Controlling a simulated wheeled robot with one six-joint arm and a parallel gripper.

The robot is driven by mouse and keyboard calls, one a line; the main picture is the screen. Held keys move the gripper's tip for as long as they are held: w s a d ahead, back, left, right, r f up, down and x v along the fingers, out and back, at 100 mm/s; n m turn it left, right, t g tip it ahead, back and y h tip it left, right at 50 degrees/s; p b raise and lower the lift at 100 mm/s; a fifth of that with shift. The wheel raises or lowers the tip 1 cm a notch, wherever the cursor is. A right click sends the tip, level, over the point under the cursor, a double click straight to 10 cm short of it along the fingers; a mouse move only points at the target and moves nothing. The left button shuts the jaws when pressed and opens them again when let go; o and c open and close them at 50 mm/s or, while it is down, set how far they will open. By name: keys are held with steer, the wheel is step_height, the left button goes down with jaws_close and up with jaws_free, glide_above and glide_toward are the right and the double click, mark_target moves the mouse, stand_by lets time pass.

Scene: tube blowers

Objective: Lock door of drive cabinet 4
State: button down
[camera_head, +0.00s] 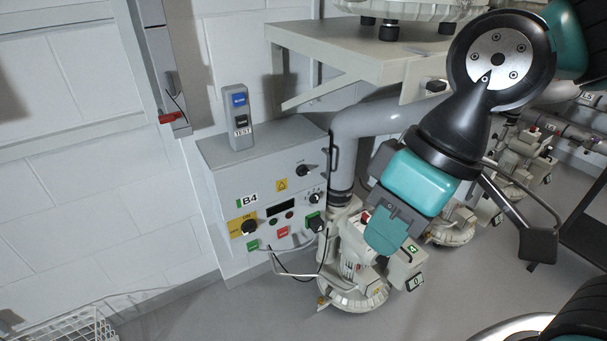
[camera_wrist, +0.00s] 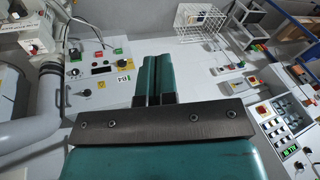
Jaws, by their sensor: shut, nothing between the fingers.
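The grey cabinet marked B4 (camera_head: 228,180) stands against the white wall in the head view. Its front looks shut. A black knob (camera_head: 302,171) sits on the upper front, and a dark handle (camera_head: 333,152) is at the right edge. A black rotary switch (camera_head: 249,227) on a yellow plate is at lower left. A cabinet front with knobs (camera_wrist: 88,72) also shows at the left in the wrist view. My gripper (camera_head: 383,236) is shut and empty, right of the cabinet and apart from it. Its teal fingers (camera_wrist: 160,77) lie side by side in the wrist view.
A blue-and-grey TEST box (camera_head: 238,117) stands on the cabinet top. A thick grey pipe (camera_head: 365,125) and a blower (camera_head: 355,280) stand right of the cabinet. A shelf (camera_head: 345,50) juts out above. A wire basket (camera_head: 70,330) is at lower left. The floor in front is clear.

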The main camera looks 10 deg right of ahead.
steer(key=c, duration=1.4)
jaws_free()
steer(key=shift+w+a+f+b, duration=0.1)
steer(key=shift+w+f+b, duration=0.1)
steer(key=shift+f+b, duration=0.1)
steer(key=o, duration=0.6)
steer(key=w+a+f+y+b, duration=0.1)
steer(key=w+f+b, duration=0.1)
steer(key=w+a+f+n+t+y+b, duration=0.1)
steer(key=w+a+f+b, duration=0.1)
steer(key=w+f+b, duration=0.1)
steer(key=w+a+f+n+y+b, duration=0.1)
steer(key=w+f+b, duration=0.2)
steer(key=shift+a+f+t+y, duration=0.15)
steer(key=shift+f+t+y, duration=0.05)
steer(key=shift+t+y, duration=0.1)
steer(key=m+t+h+b, duration=0.2)
steer(key=m+t+b, duration=0.3)
steer(key=t+b, duration=0.9)
glide_toward(306, 173)
steer(key=t+p, duration=0.2)
steer(key=shift+m+h, duration=0.3)
steer(key=x, duration=0.3)
steer(key=f+x, duration=0.1)
steer(key=x, duration=0.2)
steer(key=p+x, duration=0.1)
steer(key=x, duration=0.2)
steer(key=shift+s+a+f, duration=0.1)
steer(key=shift+a+f, duration=0.15)
steer(key=shift+f, duration=0.05)
